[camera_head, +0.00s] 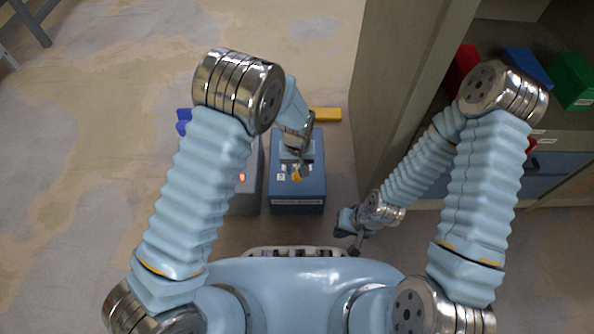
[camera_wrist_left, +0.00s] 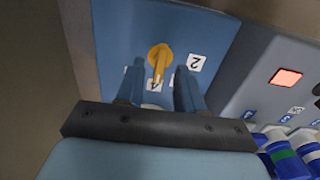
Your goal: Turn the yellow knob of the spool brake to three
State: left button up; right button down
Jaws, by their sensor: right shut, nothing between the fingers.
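The yellow knob (camera_wrist_left: 158,54) sits on the blue face of the spool brake box (camera_head: 297,196), which stands on the floor. In the left wrist view the knob's pointer aims down the picture, towards a label that seems to read 4. A label reading 2 (camera_wrist_left: 196,63) is to its right, and other labels are partly hidden by my fingers. My left gripper (camera_wrist_left: 160,88) is open, its fingers on either side of the pointer's end with gaps visible; I cannot tell how deep they reach. The knob (camera_head: 297,176) also shows in the head view. My right gripper (camera_head: 357,246) is shut and empty, to the right.
A grey box (camera_head: 246,196) with a lit red window stands close on the left of the blue one. A yellow block (camera_head: 327,114) lies behind. A cabinet wall (camera_head: 400,90) with shelved coloured bins rises on the right. Floor is open at left.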

pick_arm(q)
jog(key=shift+f, duration=0.8)
grip_shut()
jog(key=shift+n, duration=0.3)
jog(key=n, duration=0.3)
jog(key=shift+n, duration=0.3)
jog(key=shift+n+p, duration=0.7)
jog(key=shift+n, duration=1.6)
